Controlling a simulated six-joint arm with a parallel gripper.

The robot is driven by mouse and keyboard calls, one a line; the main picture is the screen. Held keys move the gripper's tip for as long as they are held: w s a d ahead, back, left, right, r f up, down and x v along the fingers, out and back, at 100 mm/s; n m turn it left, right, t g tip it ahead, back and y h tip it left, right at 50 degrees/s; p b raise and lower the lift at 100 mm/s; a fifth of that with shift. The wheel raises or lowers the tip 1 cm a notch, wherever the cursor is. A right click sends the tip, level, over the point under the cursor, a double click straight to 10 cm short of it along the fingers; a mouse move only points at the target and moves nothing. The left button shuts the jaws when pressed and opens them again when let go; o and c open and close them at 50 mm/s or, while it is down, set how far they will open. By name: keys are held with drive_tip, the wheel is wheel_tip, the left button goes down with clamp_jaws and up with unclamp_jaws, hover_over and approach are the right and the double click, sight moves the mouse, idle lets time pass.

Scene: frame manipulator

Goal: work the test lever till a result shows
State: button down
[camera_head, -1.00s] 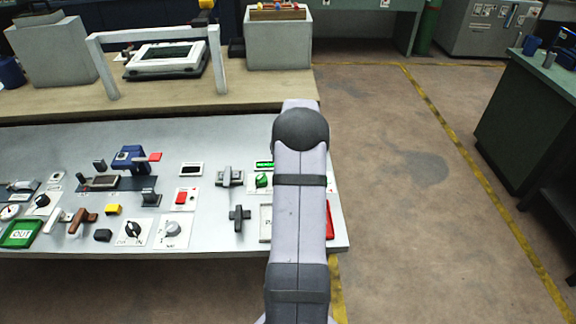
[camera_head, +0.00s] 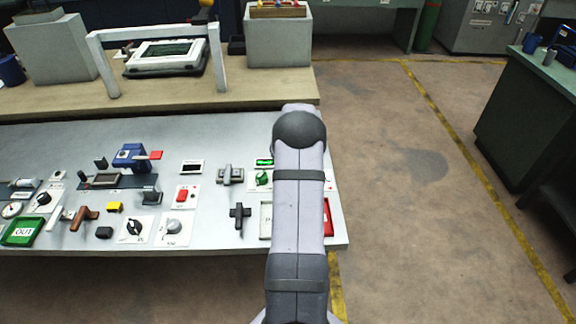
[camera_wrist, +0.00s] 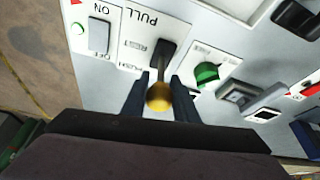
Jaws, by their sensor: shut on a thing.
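The test lever (camera_wrist: 158,97) shows in the wrist view as a yellow ball on a dark stem, rising from a dark slot in a white plate (camera_wrist: 140,43) marked PULL and PUSH. My gripper (camera_wrist: 162,88) is shut on the lever, one dark finger on each side of the stem and ball. In the head view my own arm hides the lever and the gripper. A small framed window (camera_wrist: 263,115) lies to the right on the panel; it also shows in the head view (camera_head: 191,167). I cannot read any result in it.
A green knob (camera_wrist: 206,74) and a grey latch-like fitting (camera_wrist: 236,95) sit close to the lever's right. A switch (camera_wrist: 99,34) marked ON is at its left. Several other controls crowd the panel (camera_head: 60,150). Open floor (camera_head: 400,150) lies right of the bench.

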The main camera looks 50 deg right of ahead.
drive_tip(key=shift+s+a+f+t+b, duration=0.1)
drive_tip(key=shift+f+t+b, duration=0.15)
drive_tip(key=shift+b, duration=1.2)
drive_tip(key=h+b, duration=0.1)
drive_tip(key=b, duration=0.3)
drive_tip(key=shift+s+a+f+t, duration=0.15)
drive_tip(key=shift+s+t, duration=0.05)
drive_tip(key=shift+t, duration=0.15)
drive_tip(key=b, duration=0.6)
drive_tip(key=s+a+t+h+b, duration=0.1)
drive_tip(key=b, duration=0.5)
drive_tip(key=shift+f+t+h+b, duration=0.25)
drive_tip(key=shift+t+h+b, duration=0.05)
drive_tip(key=t+h+b, duration=0.1)
drive_tip(key=b, duration=0.5)
drive_tip(key=shift+s+a+b, duration=0.25)
drive_tip(key=shift+b, duration=0.8)
drive_tip(key=b, duration=0.3)
drive_tip(key=shift+s+a+r+t+h, duration=0.15)
drive_tip(key=shift+s+a+t+h, duration=0.05)
drive_tip(key=shift+t+h, duration=0.1)
drive_tip(key=shift+r+b, duration=0.15)
drive_tip(key=shift+b, duration=0.3)
